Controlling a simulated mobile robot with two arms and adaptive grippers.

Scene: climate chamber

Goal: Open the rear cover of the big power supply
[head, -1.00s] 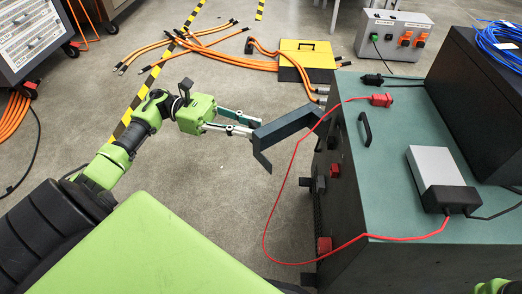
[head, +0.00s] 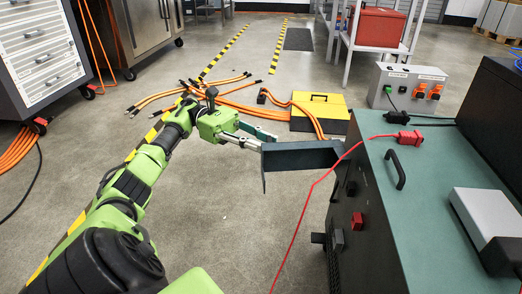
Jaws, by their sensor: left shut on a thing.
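The big power supply (head: 425,225) is a dark cabinet with a teal top on the right. Its rear side, with red and black connectors (head: 357,221), faces left. The rear cover (head: 300,158) is a dark grey bent sheet standing out to the left from the upper rear edge. Its far right end meets the cabinet's corner in the picture; I cannot tell whether they touch. My left gripper (head: 262,142) is shut on the cover's left end. My right gripper is out of view.
A red cable (head: 307,205) hangs past the rear side from a red plug (head: 408,137). A black handle (head: 395,170) and a grey box (head: 490,220) are on top. A yellow-black case (head: 318,113) and orange cables lie behind.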

